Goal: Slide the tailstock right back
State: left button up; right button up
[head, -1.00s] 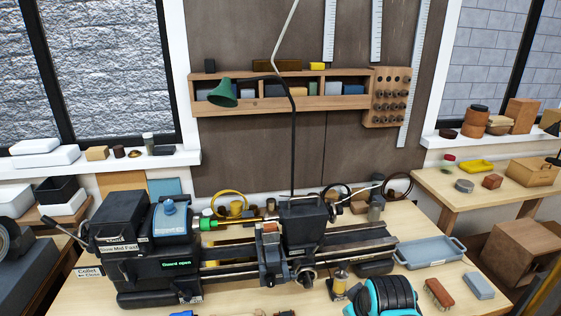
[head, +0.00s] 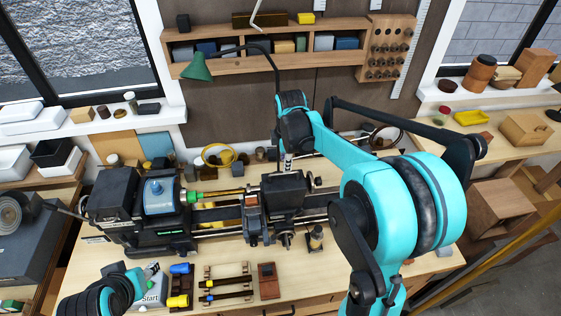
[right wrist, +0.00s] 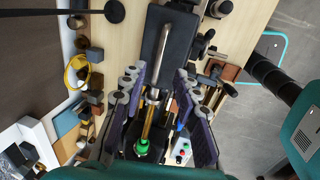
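The black tailstock (head: 284,190) stands on the lathe bed, right of the carriage (head: 254,218) in the head view. In the right wrist view the tailstock (right wrist: 170,45) is a dark block with a silver quill pointing toward a brass rod (right wrist: 148,118) and the green collet end (right wrist: 141,147). My right gripper (right wrist: 160,84) is open and empty above the lathe, its fingers on either side of the rod line. In the head view my right arm partly hides it and the tailstock's right side. My left gripper (head: 140,280) is at bottom left, near the Start box (head: 152,299); its fingers are unclear.
The headstock (head: 115,200) is at the bed's left. A green lamp (head: 197,69) hangs behind. A yellow cable coil (head: 217,156) lies at the back. My right arm covers the bench's right part.

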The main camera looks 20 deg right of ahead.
send_over(285, 182)
notch_tip(285, 182, down, 6)
jog(key=shift+w, duration=0.1)
grip_shut()
